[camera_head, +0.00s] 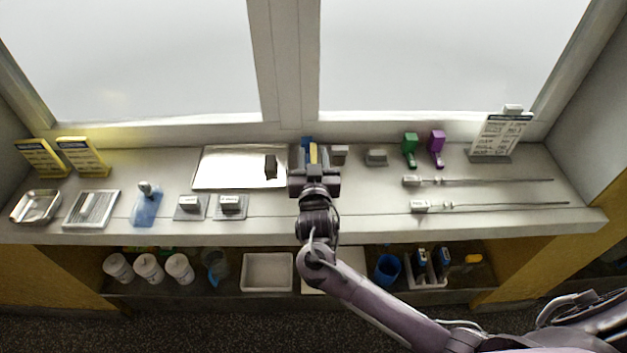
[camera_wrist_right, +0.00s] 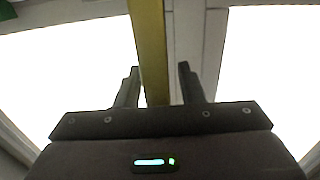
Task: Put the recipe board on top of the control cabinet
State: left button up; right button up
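A white lettered board with a blue header (camera_head: 500,133), which looks like the recipe board, stands upright on a grey base at the right end of the counter. Nothing in view can be clearly made out as the control cabinet. My right gripper (camera_head: 313,158) is over the middle of the counter, well left of that board. Its fingers (camera_wrist_right: 158,85) are apart in the wrist view. A yellow strip (camera_wrist_right: 149,40) shows between them, with a gap to the right finger. My left gripper is not in view.
Two yellow cards (camera_head: 83,156) stand at the counter's left. A metal tray (camera_head: 225,168) lies left of my gripper. Green (camera_head: 410,145) and purple (camera_head: 436,143) holders stand to the right. Two long thin rods (camera_head: 490,181) lie before the board. A lower shelf holds cups and bins.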

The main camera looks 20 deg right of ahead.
grip_shut()
jog(key=shift+r, duration=0.1)
